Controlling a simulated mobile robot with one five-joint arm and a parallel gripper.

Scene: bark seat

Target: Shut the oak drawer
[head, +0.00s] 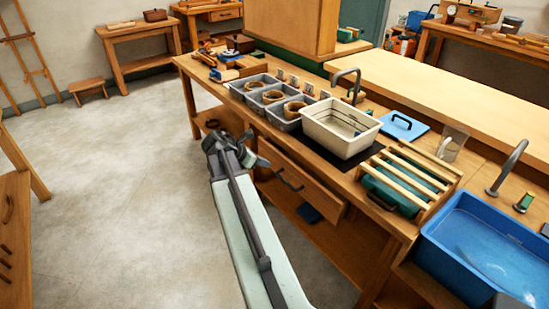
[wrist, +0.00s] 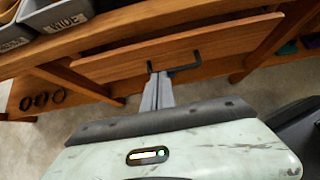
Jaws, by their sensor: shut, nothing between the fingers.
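The oak drawer (head: 313,188) is under the front edge of the long workbench, and its front stands out a little from the bench. It has a black bar handle (head: 291,182). In the wrist view the drawer front (wrist: 120,65) spans the upper middle, with the handle (wrist: 186,68) on it. My gripper (wrist: 154,76) is shut and empty, its fingertips in front of the drawer front by the left end of the handle. I cannot tell whether they touch. In the head view my gripper (head: 256,161) is partly hidden by my arm.
Grey bins (head: 262,95), a cream tub (head: 340,127) and a slatted rack (head: 411,178) stand on the bench above. A blue basin (head: 480,245) is at the right. A lower shelf (head: 335,240) runs below the drawer. The floor (head: 130,180) to the left is clear.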

